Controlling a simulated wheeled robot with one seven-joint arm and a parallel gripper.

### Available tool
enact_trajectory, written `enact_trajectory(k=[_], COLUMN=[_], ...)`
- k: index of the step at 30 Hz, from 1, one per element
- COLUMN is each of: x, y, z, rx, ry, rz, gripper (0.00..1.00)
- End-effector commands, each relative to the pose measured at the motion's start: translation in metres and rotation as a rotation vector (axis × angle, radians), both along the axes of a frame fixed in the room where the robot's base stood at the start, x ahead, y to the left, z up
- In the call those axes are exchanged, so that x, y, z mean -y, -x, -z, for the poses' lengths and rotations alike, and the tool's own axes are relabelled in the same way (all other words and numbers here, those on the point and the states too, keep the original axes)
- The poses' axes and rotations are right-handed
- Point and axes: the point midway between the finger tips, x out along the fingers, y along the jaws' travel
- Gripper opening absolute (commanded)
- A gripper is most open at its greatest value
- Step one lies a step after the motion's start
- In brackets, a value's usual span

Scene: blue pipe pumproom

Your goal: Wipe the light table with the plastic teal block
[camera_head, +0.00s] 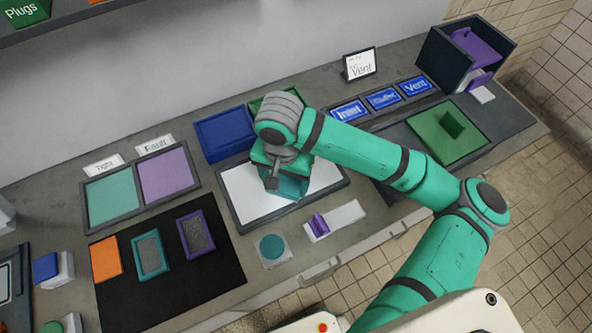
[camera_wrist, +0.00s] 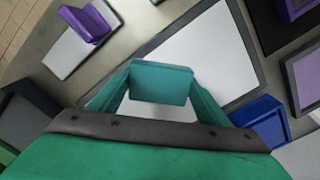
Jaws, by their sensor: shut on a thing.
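The light table (camera_head: 323,178) is a white panel in a dark frame, in the middle of the counter. It also fills much of the wrist view (camera_wrist: 216,48). My gripper (camera_head: 286,182) is over the panel, pointing down. In the wrist view my gripper (camera_wrist: 162,88) is shut on the teal block (camera_wrist: 162,82), with a finger at each side of it. In the head view the teal block (camera_head: 290,187) is partly hidden by my gripper. I cannot tell whether the block touches the panel.
A blue tray (camera_head: 222,136) stands behind the light table. A white block with a purple handle (camera_head: 319,224) and a teal round button (camera_head: 272,246) sit in front. A black mat (camera_head: 207,275) with framed tiles lies at left. A green tray (camera_head: 430,140) is at right.

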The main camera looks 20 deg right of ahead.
Motion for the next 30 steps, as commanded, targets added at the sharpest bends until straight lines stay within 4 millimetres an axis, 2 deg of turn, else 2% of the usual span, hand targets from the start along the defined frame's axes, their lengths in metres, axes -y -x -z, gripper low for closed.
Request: enact_trajectory(k=[4, 7, 21, 30], x=[-0.001, -0.001, -0.004, -0.004], y=[0.001, 0.001, 0.0, 0.001], z=[-0.004, -0.03, -0.07, -0.085], rx=[0.001, 0.004, 0.002, 0.001], ry=[-0.002, 0.002, 0.0, 0.001], rz=[-0.004, -0.008, -0.011, -0.013], gripper=[0.46, 0.46, 0.46, 0.46])
